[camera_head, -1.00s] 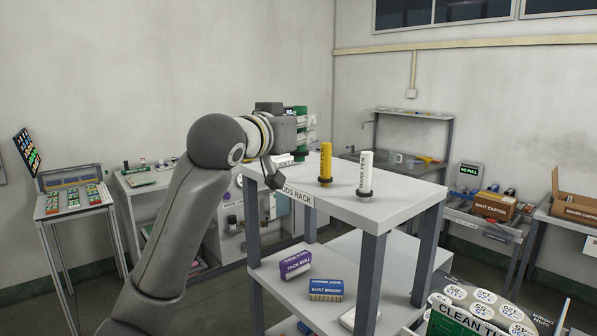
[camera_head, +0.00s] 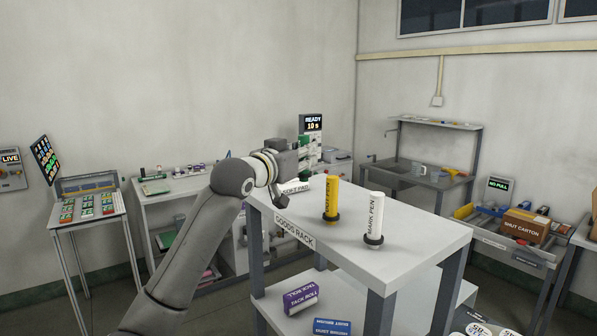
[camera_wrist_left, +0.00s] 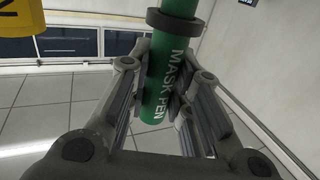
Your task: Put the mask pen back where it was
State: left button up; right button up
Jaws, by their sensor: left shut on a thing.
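The mask pen (camera_wrist_left: 160,108) is a green cylinder with white lettering and a dark collar. In the left wrist view it lies between the fingers of my left gripper (camera_wrist_left: 163,88), which is shut on it. In the head view my left gripper (camera_head: 298,152) holds the green pen above the far left part of the goods rack (camera_head: 410,249). There the pen is small and partly hidden by the gripper. A yellow pen (camera_head: 331,203) and a white mark pen (camera_head: 375,217) stand upright in dark ring holders on the rack top. My right gripper is out of view.
A white soft pad (camera_head: 296,186) lies at the rack's left end, below my gripper. The lower shelf holds a purple tack roll (camera_head: 300,297) and a blue box (camera_head: 332,326). A side bench (camera_head: 185,183) stands behind on the left. The rack top's right part is clear.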

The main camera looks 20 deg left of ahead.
pick_arm(q)
jog(key=w+f+p, duration=0.1)
jog(key=f, duration=0.1)
jog(key=w+a+f+p, duration=0.1)
jog(key=f, duration=0.1)
jog(key=w+a+f+p, duration=0.1)
jog(key=f, duration=0.1)
jog(key=shift+f, duration=0.2)
jog(key=shift+f+p, duration=0.35)
jog(key=shift+s+f, duration=0.1)
jog(key=shift+s, duration=0.05)
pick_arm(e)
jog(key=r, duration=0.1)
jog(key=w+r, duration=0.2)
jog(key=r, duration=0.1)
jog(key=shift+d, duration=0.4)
pick_arm(q)
jog(key=shift+f, duration=0.1)
jog(key=o, duration=0.8)
jog(key=shift+o, duration=0.2)
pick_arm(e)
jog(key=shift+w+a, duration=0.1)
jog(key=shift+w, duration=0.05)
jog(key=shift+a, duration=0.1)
